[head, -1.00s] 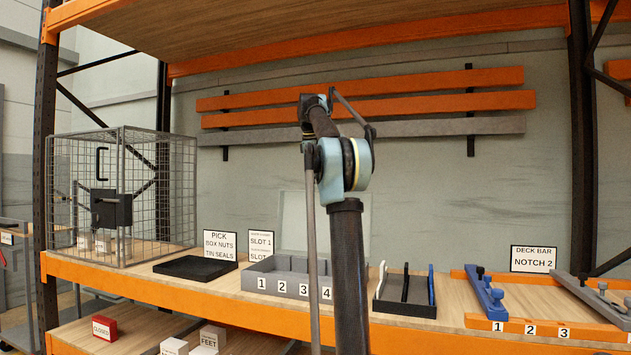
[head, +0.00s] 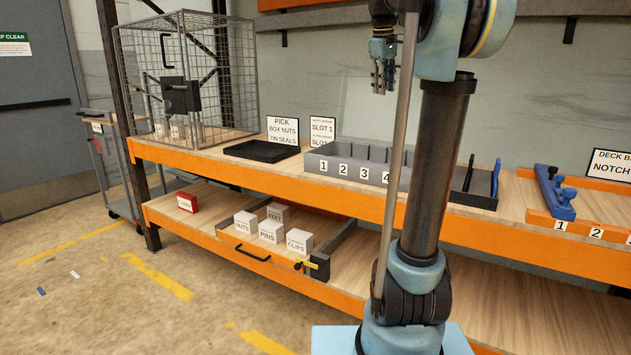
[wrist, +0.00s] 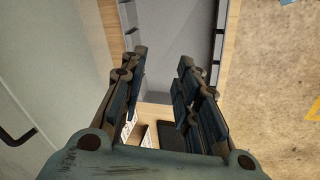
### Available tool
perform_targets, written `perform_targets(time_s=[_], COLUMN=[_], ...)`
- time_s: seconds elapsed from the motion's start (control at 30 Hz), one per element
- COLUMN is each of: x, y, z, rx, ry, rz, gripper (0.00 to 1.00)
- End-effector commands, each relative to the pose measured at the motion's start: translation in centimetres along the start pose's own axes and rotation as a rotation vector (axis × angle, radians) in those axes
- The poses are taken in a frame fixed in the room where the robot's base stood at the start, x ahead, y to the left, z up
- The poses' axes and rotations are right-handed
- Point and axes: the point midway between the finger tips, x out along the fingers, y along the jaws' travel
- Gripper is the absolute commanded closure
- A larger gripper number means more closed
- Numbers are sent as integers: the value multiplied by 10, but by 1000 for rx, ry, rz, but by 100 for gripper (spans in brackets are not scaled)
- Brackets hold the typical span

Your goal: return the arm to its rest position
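My gripper (head: 384,76) hangs at the top of the head view, left of my upright arm column, in front of the back wall and above the grey slotted tray (head: 345,172). In the wrist view my gripper (wrist: 165,75) shows its two dark fingers apart with a clear gap and nothing between them. My arm stands folded upward on its base, and its top is cut off by the head view's upper edge.
A wire cage (head: 190,85) and a black tray (head: 262,151) stand on the upper shelf at left. Labelled white boxes (head: 271,231) and a red block (head: 187,203) lie below.

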Motion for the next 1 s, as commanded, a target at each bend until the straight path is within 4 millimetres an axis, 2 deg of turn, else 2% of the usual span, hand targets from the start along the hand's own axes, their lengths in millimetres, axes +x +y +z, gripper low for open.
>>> perform_targets(time_s=[0.03,0.27,0.47,0.77,1.0], x=[8,48,90,167,239], y=[-14,-75,-130,-216,-287], z=[12,61,106,176,233], rx=[24,152,263,429,560], ry=[1,5,7,7,2], rz=[-4,-25,-45,-74,-97], gripper=[71,71,71,71,71])
